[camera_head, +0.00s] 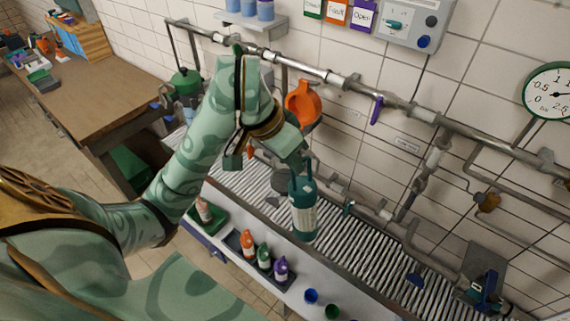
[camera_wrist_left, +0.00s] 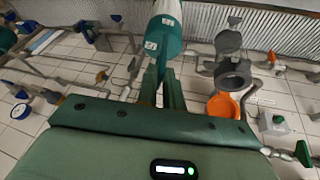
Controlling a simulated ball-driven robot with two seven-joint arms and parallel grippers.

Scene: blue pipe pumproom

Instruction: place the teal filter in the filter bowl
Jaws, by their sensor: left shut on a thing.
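The teal filter (camera_head: 304,210) is a teal cylinder with a pale label, hanging roughly upright from my left gripper (camera_head: 299,168), in front of the grating. My left gripper is shut on its narrow top. In the left wrist view, the filter (camera_wrist_left: 166,30) sits beyond the fingertips of the left gripper (camera_wrist_left: 163,88). A grey round housing (camera_head: 283,181), which looks like the filter bowl, is just left of the filter, partly hidden. In the left wrist view this grey bowl (camera_wrist_left: 233,74) shows a dark round opening, apart from the filter. My right gripper is not in view.
An orange funnel-like part (camera_head: 303,103) hangs by the wall pipe (camera_head: 345,81) behind my wrist. Valves and pipes run along the tiled wall. Orange, green and purple bottles (camera_head: 264,257) stand in a tray on the near ledge. A wooden bench (camera_head: 100,92) is at left.

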